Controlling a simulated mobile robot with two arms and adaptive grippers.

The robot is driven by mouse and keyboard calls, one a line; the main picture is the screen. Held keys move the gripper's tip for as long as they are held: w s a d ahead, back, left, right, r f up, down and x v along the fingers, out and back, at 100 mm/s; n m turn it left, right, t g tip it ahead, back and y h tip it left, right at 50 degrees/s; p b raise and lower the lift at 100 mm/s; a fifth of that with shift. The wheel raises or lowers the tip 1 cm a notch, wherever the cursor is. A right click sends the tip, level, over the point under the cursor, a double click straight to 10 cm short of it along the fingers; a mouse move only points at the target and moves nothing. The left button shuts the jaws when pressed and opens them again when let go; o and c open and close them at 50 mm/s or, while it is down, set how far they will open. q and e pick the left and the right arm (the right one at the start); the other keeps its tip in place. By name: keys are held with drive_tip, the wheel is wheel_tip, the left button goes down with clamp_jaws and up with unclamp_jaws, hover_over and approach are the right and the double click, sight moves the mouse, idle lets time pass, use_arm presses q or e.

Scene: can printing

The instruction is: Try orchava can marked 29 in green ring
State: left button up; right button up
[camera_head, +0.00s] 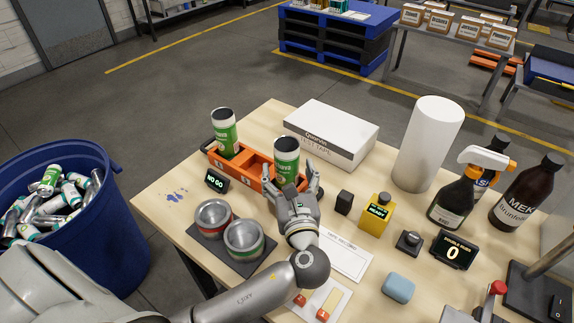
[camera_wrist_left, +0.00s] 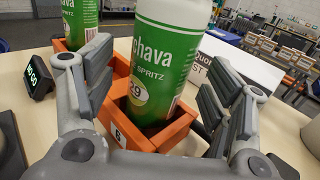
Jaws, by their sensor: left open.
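A green and white orchava can (camera_head: 287,158) with a dark top stands upright in the right end compartment of the orange tray (camera_head: 247,167). In the left wrist view the can (camera_wrist_left: 167,60) fills the middle, and its round label reads like 29, partly blurred. My left gripper (camera_head: 291,182) is open, with one finger on each side of this can. The green ring (camera_head: 244,240) is a metal gauge cup with a green band, on a dark base left of my gripper. My right gripper is not in view.
Another orchava can (camera_head: 224,133) stands in the tray's left end; the middle compartment looks empty. A red-banded gauge (camera_head: 213,217) sits beside the green ring. A NO GO display (camera_head: 217,181), a white box (camera_head: 330,132) and a yellow device (camera_head: 377,214) stand nearby.

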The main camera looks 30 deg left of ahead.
use_arm(q)
drive_tip(key=shift+x, duration=1.4)
drive_tip(key=c, duration=0.8)
drive_tip(key=shift+s, duration=0.1)
